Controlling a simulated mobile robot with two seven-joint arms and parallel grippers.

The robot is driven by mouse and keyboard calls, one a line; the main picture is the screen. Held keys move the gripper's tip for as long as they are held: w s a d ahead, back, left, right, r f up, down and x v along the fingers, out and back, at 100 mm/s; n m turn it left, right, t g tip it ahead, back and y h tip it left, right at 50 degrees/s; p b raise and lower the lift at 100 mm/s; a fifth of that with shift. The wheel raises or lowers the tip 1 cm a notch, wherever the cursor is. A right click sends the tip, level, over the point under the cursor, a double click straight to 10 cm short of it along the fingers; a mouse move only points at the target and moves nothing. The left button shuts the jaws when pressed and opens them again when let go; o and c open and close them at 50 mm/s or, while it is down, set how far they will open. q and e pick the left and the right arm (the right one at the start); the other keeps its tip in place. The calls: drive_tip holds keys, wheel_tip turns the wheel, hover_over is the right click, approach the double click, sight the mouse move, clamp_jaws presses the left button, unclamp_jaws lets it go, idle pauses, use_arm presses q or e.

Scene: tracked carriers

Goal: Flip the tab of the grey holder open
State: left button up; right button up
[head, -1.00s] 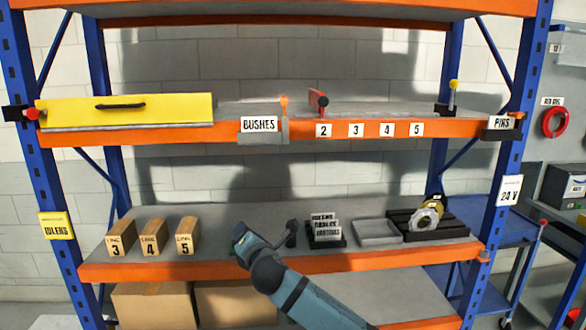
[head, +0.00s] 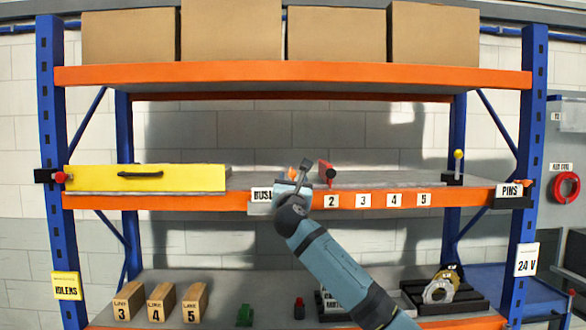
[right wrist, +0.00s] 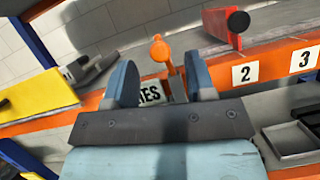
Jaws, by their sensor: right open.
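The grey holder (head: 258,209) with the BUSHES label hangs at the front edge of the middle shelf. My right gripper (head: 299,178) is in front of it and hides its right part in the head view. In the right wrist view, the orange tab (right wrist: 160,52) stands upright on its stem, seen between the two open fingers of my right gripper (right wrist: 161,75). I cannot tell whether a finger touches it. The label shows partly behind the left finger. My left gripper is not in view.
A red clamp-like part (head: 326,173) stands on the shelf just right of the gripper. A long yellow cover (head: 146,179) lies to the left. Numbered plates (head: 363,201) line the orange beam. Wooden blocks (head: 161,303) stand on the lower shelf.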

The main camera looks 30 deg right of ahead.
sight(292, 173)
drive_tip(key=p+x, duration=0.1)
drive_tip(key=x, duration=0.3)
drive_tip(key=shift+w+d+r, duration=0.15)
drive_tip(key=shift+w, duration=0.15)
drive_tip(key=shift+w+d+r, duration=0.2)
drive_tip(key=shift+w+d, duration=0.2)
drive_tip(key=shift+w, duration=0.15)
drive_tip(key=shift+c, duration=0.4)
drive_tip(key=c, duration=0.8)
drive_tip(key=m, duration=0.1)
drive_tip(key=m+g+h, duration=0.1)
drive_tip(key=m, duration=0.1)
drive_tip(key=d+m+g+h, duration=0.1)
drive_tip(key=m, duration=0.1)
drive_tip(key=shift+s+f, duration=0.1)
drive_tip(key=shift+s, duration=0.25)
drive_tip(key=shift+c, duration=0.2)
drive_tip(key=o, duration=0.9)
